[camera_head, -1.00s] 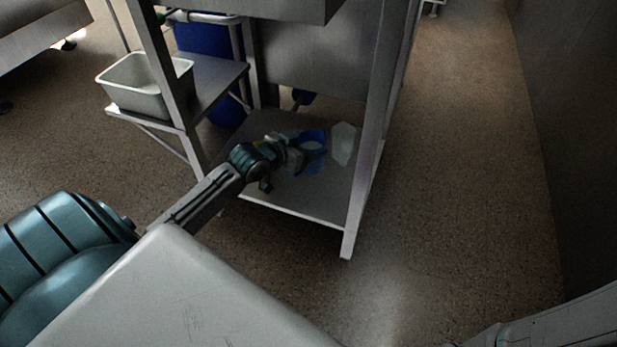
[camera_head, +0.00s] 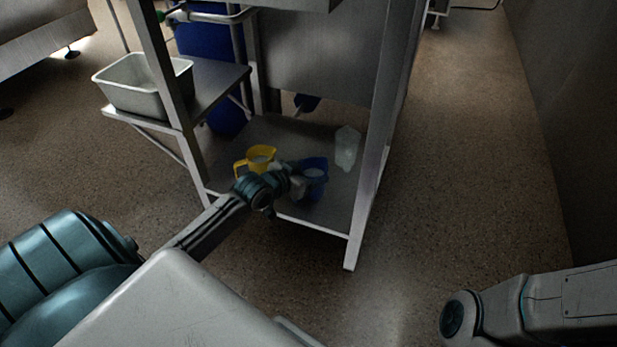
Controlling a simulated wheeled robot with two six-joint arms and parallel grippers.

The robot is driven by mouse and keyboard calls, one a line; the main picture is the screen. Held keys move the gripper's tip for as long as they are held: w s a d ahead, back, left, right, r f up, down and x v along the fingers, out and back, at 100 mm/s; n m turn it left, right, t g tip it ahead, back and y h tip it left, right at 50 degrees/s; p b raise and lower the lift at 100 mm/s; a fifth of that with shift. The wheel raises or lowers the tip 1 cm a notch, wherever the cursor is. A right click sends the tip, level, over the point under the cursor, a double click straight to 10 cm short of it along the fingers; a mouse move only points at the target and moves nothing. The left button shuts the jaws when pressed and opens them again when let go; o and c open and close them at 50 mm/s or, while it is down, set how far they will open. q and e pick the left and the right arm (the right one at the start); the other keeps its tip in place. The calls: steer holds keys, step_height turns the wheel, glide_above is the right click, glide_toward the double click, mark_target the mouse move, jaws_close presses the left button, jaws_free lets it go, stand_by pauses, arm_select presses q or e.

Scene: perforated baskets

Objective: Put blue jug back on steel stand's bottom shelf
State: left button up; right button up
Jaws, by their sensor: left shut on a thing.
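The blue jug (camera_head: 315,178) is at the front part of the steel stand's bottom shelf (camera_head: 328,212), over the shelf surface. My left gripper (camera_head: 298,180) reaches in from the left and is shut on the jug's left side; the fingers are small and partly hidden by my wrist. I cannot tell whether the jug's base touches the shelf. A yellow jug (camera_head: 262,156) stands on the shelf behind my left wrist. A clear, whitish container (camera_head: 347,148) stands behind and right of the blue jug. My right arm shows at the lower right, but its gripper is out of view.
The stand's front right leg (camera_head: 367,190) is close to the right of the blue jug. A grey bin (camera_head: 135,86) sits on a side shelf (camera_head: 215,80) at the left. Open floor (camera_head: 450,150) lies right of the stand.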

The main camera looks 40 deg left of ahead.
arm_select(q)
steer(key=shift+f, duration=0.1)
steer(key=o, duration=1.3)
